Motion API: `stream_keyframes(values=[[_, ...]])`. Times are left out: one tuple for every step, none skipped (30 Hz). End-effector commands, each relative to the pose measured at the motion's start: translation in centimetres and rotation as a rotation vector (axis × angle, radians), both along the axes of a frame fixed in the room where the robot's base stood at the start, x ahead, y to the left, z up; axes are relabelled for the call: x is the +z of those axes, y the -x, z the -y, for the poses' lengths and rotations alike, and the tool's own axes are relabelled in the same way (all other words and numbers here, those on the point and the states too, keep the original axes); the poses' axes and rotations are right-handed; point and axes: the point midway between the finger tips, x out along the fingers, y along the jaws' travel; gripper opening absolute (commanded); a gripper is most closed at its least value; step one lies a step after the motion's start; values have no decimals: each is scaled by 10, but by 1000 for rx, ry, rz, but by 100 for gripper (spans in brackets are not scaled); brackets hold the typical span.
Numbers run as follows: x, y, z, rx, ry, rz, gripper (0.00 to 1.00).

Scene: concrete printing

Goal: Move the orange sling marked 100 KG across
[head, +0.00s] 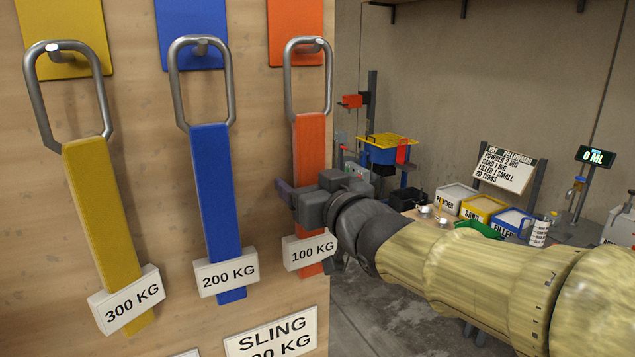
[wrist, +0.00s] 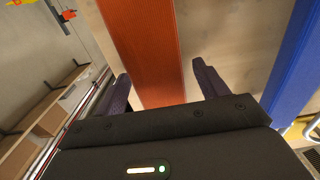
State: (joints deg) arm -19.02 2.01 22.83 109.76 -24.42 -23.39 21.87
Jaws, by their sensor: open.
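The orange sling (head: 309,150) hangs by a metal ring (head: 308,78) from a peg on the wooden board. Its white tag reads 100 KG (head: 309,250). My gripper (head: 287,197) is at the sling's middle, above the tag, and hides part of the strap in the head view. In the wrist view the orange strap (wrist: 143,45) runs between the two spread dark fingers (wrist: 160,88). The gripper is open around the strap, with gaps visible on both sides; the right gap looks wider. The blue sling marked 200 KG (head: 212,180) hangs to its left in the head view.
The yellow sling marked 300 KG (head: 100,200) hangs at the far left of the wooden board (head: 170,320). Coloured plates sit behind the pegs. Beyond the board's right edge are labelled bins (head: 484,207), a sign board (head: 506,167) and a 0 ML display (head: 597,156).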

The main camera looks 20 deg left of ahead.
Motion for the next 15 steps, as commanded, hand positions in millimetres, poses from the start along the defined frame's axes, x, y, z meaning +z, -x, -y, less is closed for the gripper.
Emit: stream_keyframes(values=[[0, 0, 0, 0, 0, 0, 73], [0, 0, 0, 0, 0, 0, 73], [0, 0, 0, 0, 0, 0, 73], [0, 0, 0, 0, 0, 0, 73], [0, 0, 0, 0, 0, 0, 67], [0, 0, 0, 0, 0, 0, 59], [0, 0, 0, 0, 1, 1, 53], [0, 0, 0, 0, 1, 1, 47], [0, 0, 0, 0, 1, 1, 39], [0, 0, 0, 0, 1, 1, 33], [0, 0, 0, 0, 1, 1, 28], [0, 0, 1, 0, 1, 1, 20], [0, 0, 0, 0, 1, 1, 14], [0, 0, 1, 0, 1, 1, 10], [2, 0, 0, 0, -2, 3, 10]])
